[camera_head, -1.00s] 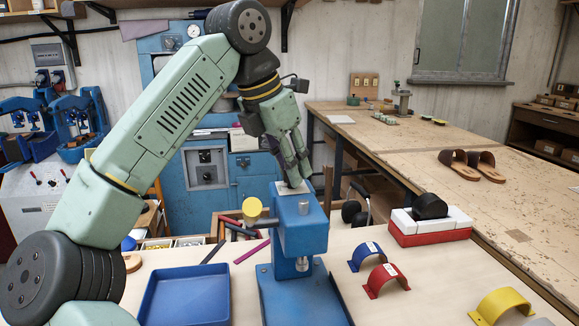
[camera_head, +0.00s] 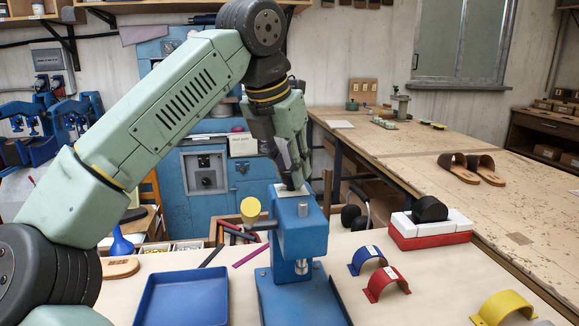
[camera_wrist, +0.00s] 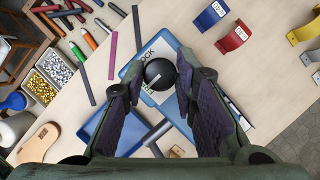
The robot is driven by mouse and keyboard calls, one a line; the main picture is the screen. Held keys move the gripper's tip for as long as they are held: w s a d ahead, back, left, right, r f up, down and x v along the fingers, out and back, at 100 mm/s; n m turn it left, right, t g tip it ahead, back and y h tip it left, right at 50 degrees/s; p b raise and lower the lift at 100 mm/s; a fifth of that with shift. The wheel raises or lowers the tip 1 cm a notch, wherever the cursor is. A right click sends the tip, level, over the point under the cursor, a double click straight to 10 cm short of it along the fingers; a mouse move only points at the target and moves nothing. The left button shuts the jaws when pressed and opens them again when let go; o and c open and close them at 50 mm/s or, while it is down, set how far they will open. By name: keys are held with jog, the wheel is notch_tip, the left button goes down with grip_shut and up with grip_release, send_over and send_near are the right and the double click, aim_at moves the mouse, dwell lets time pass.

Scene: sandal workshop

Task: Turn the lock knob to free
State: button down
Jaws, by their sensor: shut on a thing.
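The lock knob (camera_wrist: 160,74) is round and black with a pale pointer line, seen from above in the wrist view.
A blue tray (camera_head: 184,297) lies left of the press. Blue (camera_head: 366,258), red (camera_head: 386,283) and yellow (camera_head: 503,305) arched pieces lie to the right. A red and white block with a black top (camera_head: 430,224) stands behind them. Tools and bins lie at the back left.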

jog(key=c, duration=1.3)
grip_release()
jog(key=shift+v, duration=3.8)
jog(key=shift+s+f, duration=0.1)
